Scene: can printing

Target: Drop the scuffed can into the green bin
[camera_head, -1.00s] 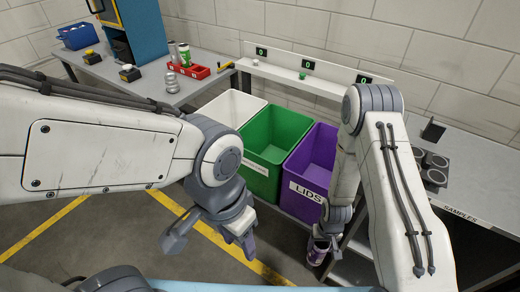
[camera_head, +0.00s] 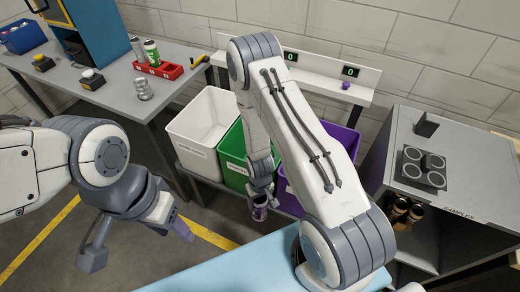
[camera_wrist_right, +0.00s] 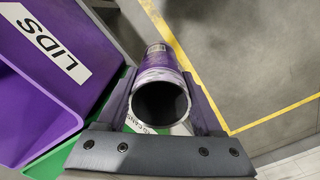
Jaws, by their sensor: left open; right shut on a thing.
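My right gripper (camera_head: 260,192) is shut on a purple can (camera_head: 260,212), which hangs in front of the bins near the seam between green and purple. The right wrist view shows the can (camera_wrist_right: 165,62) between the fingers (camera_wrist_right: 160,100), its open, dark end facing the camera and whitish patches on its side. The green bin (camera_head: 232,162) stands between the white and purple bins; my right arm hides part of it. A green strip (camera_wrist_right: 50,160) shows in the right wrist view. My left gripper (camera_head: 138,243) is open and empty at lower left, away from the bins.
The white bin (camera_head: 196,148) is left of the green one, the purple LIDS bin (camera_head: 345,138) right. A grey table (camera_head: 110,95) holds a red rack (camera_head: 158,70) and a silver can (camera_head: 144,90). The SAMPLES bench (camera_head: 460,170) stands right. A light-blue surface (camera_head: 230,268) is in front.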

